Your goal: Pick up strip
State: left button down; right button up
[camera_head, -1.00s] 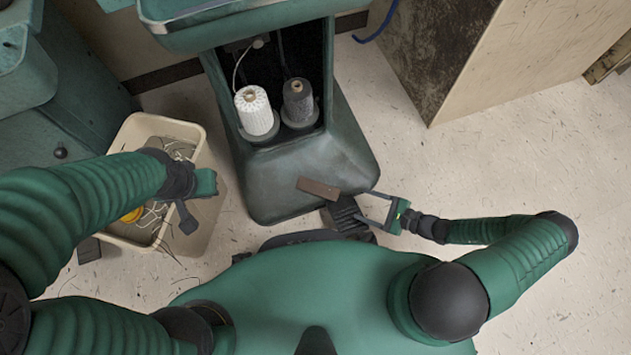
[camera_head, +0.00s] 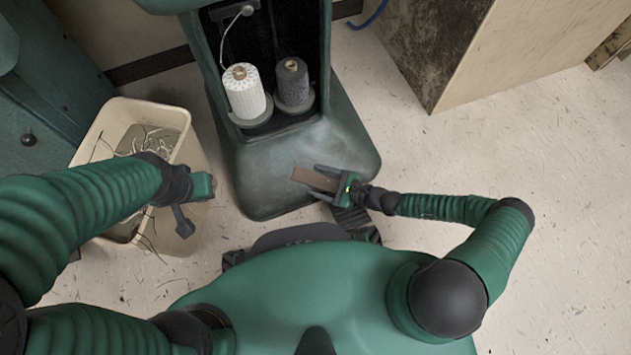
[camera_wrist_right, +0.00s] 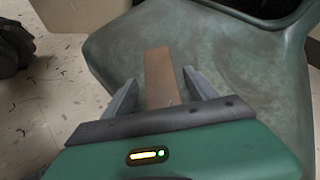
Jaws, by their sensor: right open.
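The strip (camera_head: 306,176) is a short, flat brown piece on the green machine base (camera_head: 262,195). In the right wrist view the strip (camera_wrist_right: 161,75) lies between the two fingers and reaches out past their tips. My right gripper (camera_head: 318,178) is open around the strip, with one finger on each side; it also shows in the right wrist view (camera_wrist_right: 160,82). I see gaps between the fingers and the strip. The strip's near end is hidden by the gripper body. My left gripper (camera_head: 196,210) is over the bin at the left; its finger opening is unclear.
A beige bin (camera_head: 88,150) with tangled scraps stands at the left. A white thread cone (camera_head: 245,95) and a dark grey thread cone (camera_head: 292,85) stand in the machine's recess. A large panel (camera_head: 520,60) is at the upper right. The floor at the right is clear.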

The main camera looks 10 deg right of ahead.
grip_shut()
dwell(0.4)
jog(key=shift+r, duration=0.1)
